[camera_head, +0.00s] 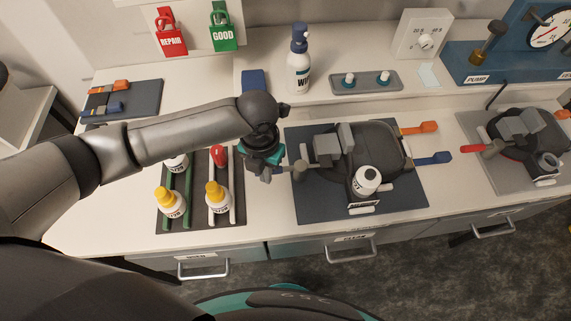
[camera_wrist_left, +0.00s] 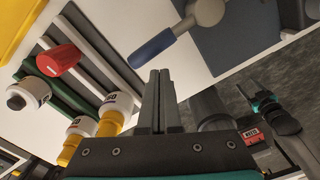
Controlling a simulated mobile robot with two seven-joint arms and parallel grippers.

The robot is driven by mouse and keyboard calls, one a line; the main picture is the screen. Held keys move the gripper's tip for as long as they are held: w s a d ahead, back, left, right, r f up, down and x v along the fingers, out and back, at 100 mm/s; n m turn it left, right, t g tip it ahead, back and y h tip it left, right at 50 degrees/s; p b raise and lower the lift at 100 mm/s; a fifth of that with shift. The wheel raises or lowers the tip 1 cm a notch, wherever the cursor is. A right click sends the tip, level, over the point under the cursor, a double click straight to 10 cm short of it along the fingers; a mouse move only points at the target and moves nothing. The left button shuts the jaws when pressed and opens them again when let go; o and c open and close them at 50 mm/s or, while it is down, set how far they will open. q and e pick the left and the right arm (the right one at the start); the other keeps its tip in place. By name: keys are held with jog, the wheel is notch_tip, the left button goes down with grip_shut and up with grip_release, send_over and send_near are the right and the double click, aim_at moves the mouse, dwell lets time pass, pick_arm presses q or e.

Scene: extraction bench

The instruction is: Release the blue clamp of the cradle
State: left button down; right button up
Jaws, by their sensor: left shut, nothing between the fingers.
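The cradle's clamp shows in the left wrist view as a blue handle (camera_wrist_left: 151,48) on a grey round hub (camera_wrist_left: 206,10). In the head view its grey hub (camera_head: 300,168) shows at the left of the cradle (camera_head: 378,150); my gripper hides the blue handle there. My left gripper (camera_head: 262,174) is shut and empty, just left of the hub. In the wrist view its closed fingertips (camera_wrist_left: 159,74) point toward the blue handle, apart from it in the picture. What looks like my right gripper (camera_wrist_left: 258,96) shows at the wrist view's right; its jaws are unclear.
Bottles with yellow caps (camera_head: 170,201) and a red-capped bottle (camera_head: 219,157) stand in a rack close left of my gripper. A white-labelled container (camera_head: 367,180) sits at the cradle's front. Orange (camera_head: 418,128) and blue (camera_head: 434,158) paddles stick out right. Another cradle (camera_head: 520,130) stands farther right.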

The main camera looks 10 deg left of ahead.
pick_arm(q)
jog(key=shift+f+b, duration=0.75)
jog(key=shift+f, duration=0.9)
